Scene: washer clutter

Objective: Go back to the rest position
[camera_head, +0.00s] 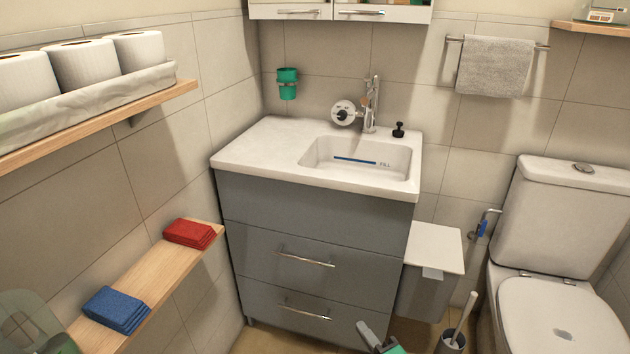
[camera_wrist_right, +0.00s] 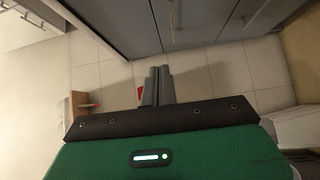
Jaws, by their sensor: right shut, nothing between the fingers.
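My right gripper (camera_head: 366,333) shows at the bottom edge of the head view, in front of the grey vanity cabinet and low near the floor. In the right wrist view its two grey fingers (camera_wrist_right: 158,86) lie together with nothing between them. It is shut and empty, with tiled floor beyond the fingertips. My left gripper is not in the head view.
The vanity (camera_head: 295,220) with a white sink stands ahead. A grey bin (camera_head: 427,285), a toilet brush holder (camera_head: 452,343) and the toilet (camera_head: 545,215) are right. A wooden shelf (camera_head: 160,270) at left holds red (camera_head: 190,233) and blue (camera_head: 116,310) folded cloths.

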